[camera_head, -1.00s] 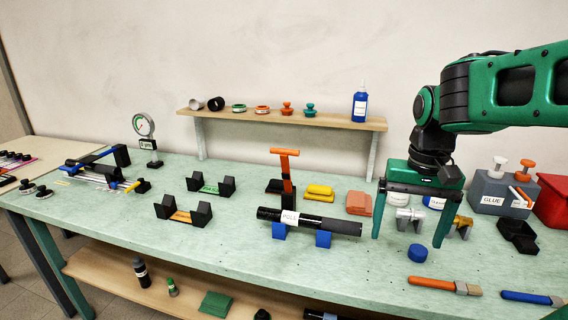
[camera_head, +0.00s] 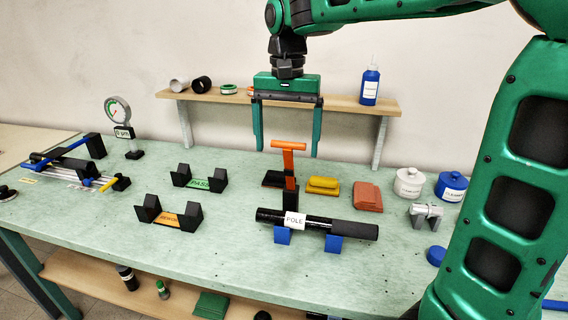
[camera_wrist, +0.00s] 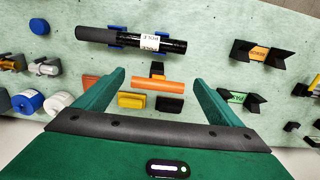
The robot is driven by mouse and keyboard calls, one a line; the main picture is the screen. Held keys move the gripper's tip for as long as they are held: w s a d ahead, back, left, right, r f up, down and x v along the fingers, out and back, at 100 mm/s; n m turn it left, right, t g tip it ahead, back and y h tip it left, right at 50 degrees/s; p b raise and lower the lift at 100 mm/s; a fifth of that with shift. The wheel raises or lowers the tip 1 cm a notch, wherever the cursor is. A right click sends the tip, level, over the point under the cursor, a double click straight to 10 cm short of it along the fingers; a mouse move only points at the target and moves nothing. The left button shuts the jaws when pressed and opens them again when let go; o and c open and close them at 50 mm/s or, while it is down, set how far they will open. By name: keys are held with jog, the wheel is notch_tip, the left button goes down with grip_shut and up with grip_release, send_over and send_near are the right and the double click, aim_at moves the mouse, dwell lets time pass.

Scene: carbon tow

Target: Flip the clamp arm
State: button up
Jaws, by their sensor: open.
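The clamp arm (camera_head: 289,165) is an orange upright lever with a crossbar handle at its top, standing on a dark base behind the black pole (camera_head: 345,228). The pole, labelled POLE, lies across two blue supports (camera_head: 333,243). My gripper (camera_head: 287,150) is open and empty, fingers pointing down on either side of the orange handle in the head view, at or above its height. In the wrist view the orange handle (camera_wrist: 164,86) lies between the two green fingers (camera_wrist: 160,82), apparently untouched. The depth gap between fingers and handle is hard to tell.
Yellow blocks (camera_head: 323,186) and orange-brown pads (camera_head: 367,196) lie right of the clamp. PASS (camera_head: 199,180) and orange-labelled cradles (camera_head: 168,216) stand left. A shelf (camera_head: 230,97) with a blue bottle (camera_head: 370,82) is behind. White and blue jars (camera_head: 409,183) stand at right.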

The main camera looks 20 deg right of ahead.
aim_at(287, 157)
jog(key=shift+f, duration=3.05)
jog(key=c, duration=1.3)
jog(key=shift+s, duration=0.1)
jog(key=shift+c, duration=0.3)
